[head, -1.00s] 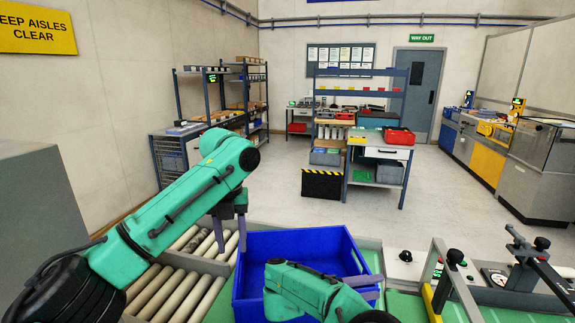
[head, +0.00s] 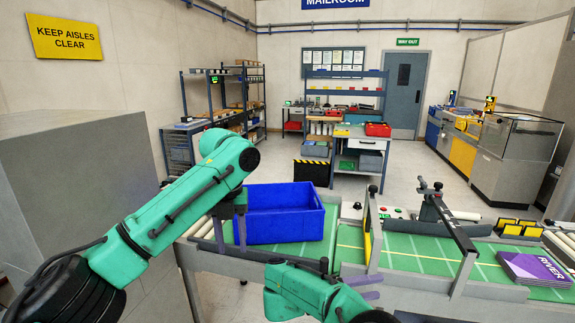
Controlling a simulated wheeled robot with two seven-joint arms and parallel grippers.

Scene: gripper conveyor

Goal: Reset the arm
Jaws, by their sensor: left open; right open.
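My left arm comes in from the left, and my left gripper (head: 240,230) hangs open with its fingers pointing down, in front of the left end of the blue crate (head: 285,228). My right gripper (head: 368,288) is open at the bottom centre, its fingers pointing right, in front of the conveyor's front edge. Both grippers appear empty. The blue crate stands on the green conveyor belt (head: 398,243); its inside floor is hidden from this angle.
A purple package (head: 535,268) lies on the belt at the right. A dark metal frame (head: 440,215) stands over the belt, with small yellow blocks (head: 520,229) behind. A grey cabinet (head: 80,185) stands at the left.

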